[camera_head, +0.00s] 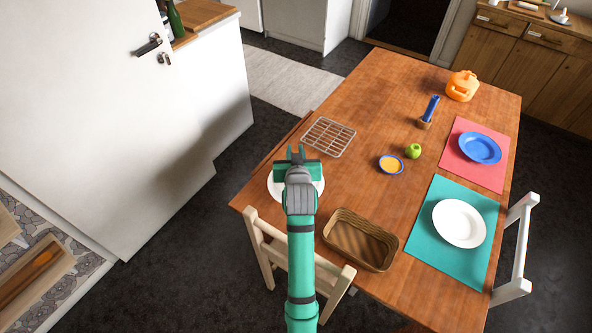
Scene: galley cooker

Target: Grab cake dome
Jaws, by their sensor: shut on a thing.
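My gripper (296,158) is over the left edge of the wooden table, at the end of my green arm. A round white thing (277,190) shows around and beneath it, mostly hidden by the gripper and wrist. It looks like the cake dome or the plate under it; I cannot tell which. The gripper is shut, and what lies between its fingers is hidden. I cannot tell whether the held thing touches the table.
A wire rack (328,137) lies just beyond my gripper, and a wicker basket (360,240) sits to the right of my arm. A yellow-filled bowl (391,165) and a green apple (413,151) stand mid-table. A chair (262,250) is at the near edge.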

